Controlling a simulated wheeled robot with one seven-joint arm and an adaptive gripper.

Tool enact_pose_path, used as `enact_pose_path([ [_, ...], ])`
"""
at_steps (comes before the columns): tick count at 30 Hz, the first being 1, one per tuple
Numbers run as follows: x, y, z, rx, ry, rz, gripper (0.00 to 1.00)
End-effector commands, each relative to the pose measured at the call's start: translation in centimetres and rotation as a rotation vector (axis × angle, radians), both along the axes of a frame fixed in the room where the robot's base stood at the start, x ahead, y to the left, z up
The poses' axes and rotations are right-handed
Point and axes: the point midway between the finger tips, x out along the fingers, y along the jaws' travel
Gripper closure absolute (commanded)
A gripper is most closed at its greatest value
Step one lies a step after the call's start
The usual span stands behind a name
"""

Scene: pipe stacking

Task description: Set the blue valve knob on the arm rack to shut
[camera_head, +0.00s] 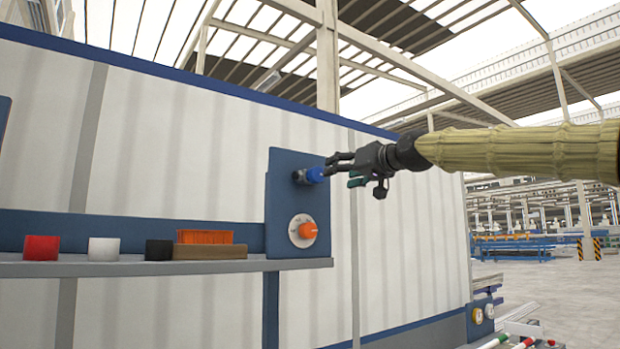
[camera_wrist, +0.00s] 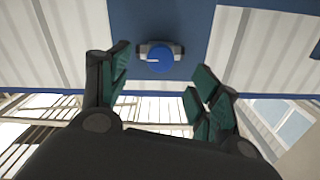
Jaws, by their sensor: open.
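The blue valve knob (camera_head: 315,174) sticks out from the upper part of a blue panel (camera_head: 283,205) in the head view. In the wrist view the round blue knob (camera_wrist: 160,60) has a pale line on its face, pointing left, with grey fittings on both sides. My gripper (camera_head: 345,168) is at the knob's height, to its right, with its fingertips close to it. In the wrist view my gripper (camera_wrist: 155,85) has its two fingers spread apart, with the knob beyond the gap between them. I cannot tell whether a fingertip touches the knob.
An orange dial (camera_head: 307,231) on a white plate sits below the knob on the same panel. Open floor lies at the right.

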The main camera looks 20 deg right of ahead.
Motion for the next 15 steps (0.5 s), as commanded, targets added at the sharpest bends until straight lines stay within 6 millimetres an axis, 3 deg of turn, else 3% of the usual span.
enact_pose_path([
  [5,-0.9,-0.7,2.0,0.004,-0.02,-0.003,0.37],
  [15,1.6,0.3,2.3,0.005,-0.016,-0.003,0.37],
])
